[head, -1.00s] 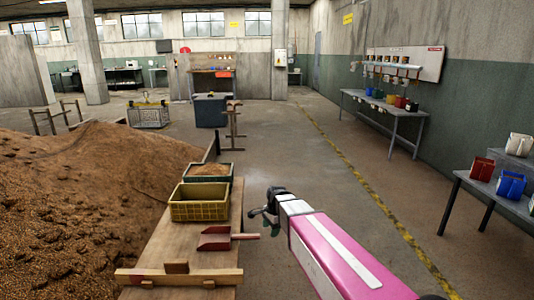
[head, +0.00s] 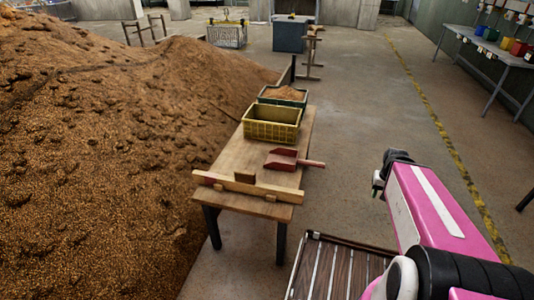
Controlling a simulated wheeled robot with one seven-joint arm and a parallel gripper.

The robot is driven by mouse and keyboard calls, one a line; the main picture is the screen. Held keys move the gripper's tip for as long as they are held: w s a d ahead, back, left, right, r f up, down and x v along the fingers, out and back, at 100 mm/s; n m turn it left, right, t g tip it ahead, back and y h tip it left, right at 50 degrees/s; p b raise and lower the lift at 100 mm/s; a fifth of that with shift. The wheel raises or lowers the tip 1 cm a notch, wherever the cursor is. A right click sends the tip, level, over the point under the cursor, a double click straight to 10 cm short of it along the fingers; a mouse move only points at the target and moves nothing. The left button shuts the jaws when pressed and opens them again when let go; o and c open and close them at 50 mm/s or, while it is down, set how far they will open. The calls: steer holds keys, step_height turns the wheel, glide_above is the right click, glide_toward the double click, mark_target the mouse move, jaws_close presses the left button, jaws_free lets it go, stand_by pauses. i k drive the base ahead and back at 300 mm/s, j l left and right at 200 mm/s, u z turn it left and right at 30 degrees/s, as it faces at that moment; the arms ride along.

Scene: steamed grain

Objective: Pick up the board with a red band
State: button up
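The board with a red band (head: 270,190) is a long, light wooden strip lying across the near end of a wooden table (head: 228,157). The red band (head: 208,181) is near its left end, and a small wooden block stands at its middle. My gripper (head: 377,184), at the end of the pink and white arm, is to the right of the table, apart from the board. Its fingers are small and dark, partly hidden by the wrist; whether they are open cannot be told.
A red scoop (head: 283,159) lies on the table behind the board, its handle over the right edge. A yellow crate (head: 272,132) and a green tray of grain (head: 283,102) stand farther back. A large grain heap (head: 110,150) fills the left. Floor right of the table is clear.

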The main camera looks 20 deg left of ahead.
mark_target(244, 181)
steer(key=k+j+z, duration=0.15)
steer(key=k+j, duration=0.15)
steer(key=j, duration=0.15)
steer(key=l+u, duration=0.1)
steer(key=u, duration=0.4)
steer(key=i+l+u, duration=0.1)
steer(key=u, duration=0.35)
steer(key=l+u, duration=0.25)
steer(key=u, duration=0.25)
steer(key=l+u, duration=0.15)
steer(key=u, duration=0.3)
